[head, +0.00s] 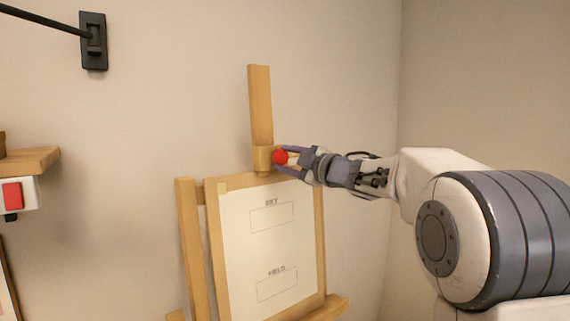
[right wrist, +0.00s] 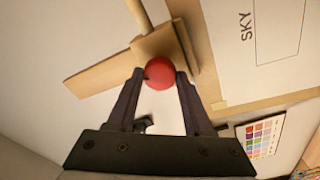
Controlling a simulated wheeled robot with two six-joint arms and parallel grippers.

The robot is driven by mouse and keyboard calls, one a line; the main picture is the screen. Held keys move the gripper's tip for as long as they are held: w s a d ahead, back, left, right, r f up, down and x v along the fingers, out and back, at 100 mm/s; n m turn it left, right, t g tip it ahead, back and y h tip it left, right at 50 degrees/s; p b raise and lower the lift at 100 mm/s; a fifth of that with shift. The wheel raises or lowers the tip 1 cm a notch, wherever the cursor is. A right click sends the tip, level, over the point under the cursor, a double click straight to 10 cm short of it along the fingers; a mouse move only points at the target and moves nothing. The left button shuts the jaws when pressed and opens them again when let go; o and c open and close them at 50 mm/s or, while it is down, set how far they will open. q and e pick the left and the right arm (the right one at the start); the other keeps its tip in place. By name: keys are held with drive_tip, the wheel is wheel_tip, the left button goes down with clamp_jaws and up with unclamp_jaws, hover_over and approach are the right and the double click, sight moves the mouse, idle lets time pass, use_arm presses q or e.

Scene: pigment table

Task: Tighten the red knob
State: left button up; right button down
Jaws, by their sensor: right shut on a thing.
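The red knob (head: 280,157) sits on the right side of a wooden block (head: 262,158) at the foot of the easel's upright mast (head: 260,105). My right gripper (head: 283,159) reaches in from the right, one finger above the knob and one below. In the right wrist view the red knob (right wrist: 160,74) lies between the two fingertips (right wrist: 161,77), which are shut on it. Its face toward the wrist camera shows clearly. My left gripper is not in view.
The easel holds a white board (head: 265,250) with boxes marked SKY and a second word just below the gripper. A wooden shelf (head: 30,160) and a red switch (head: 12,195) are at the left. A colour chart (right wrist: 262,137) shows in the wrist view.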

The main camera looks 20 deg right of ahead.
drive_tip(key=shift+n+g+y+b, duration=0.3)
drive_tip(key=shift+n+g+b, duration=0.15)
drive_tip(key=shift+n, duration=2.15)
drive_tip(key=shift+c, duration=1.5)
unclamp_jaws()
drive_tip(key=b+v, duration=0.4)
drive_tip(key=v, duration=0.6)
drive_tip(key=shift+s+d, duration=0.2)
drive_tip(key=shift+f, duration=0.1)
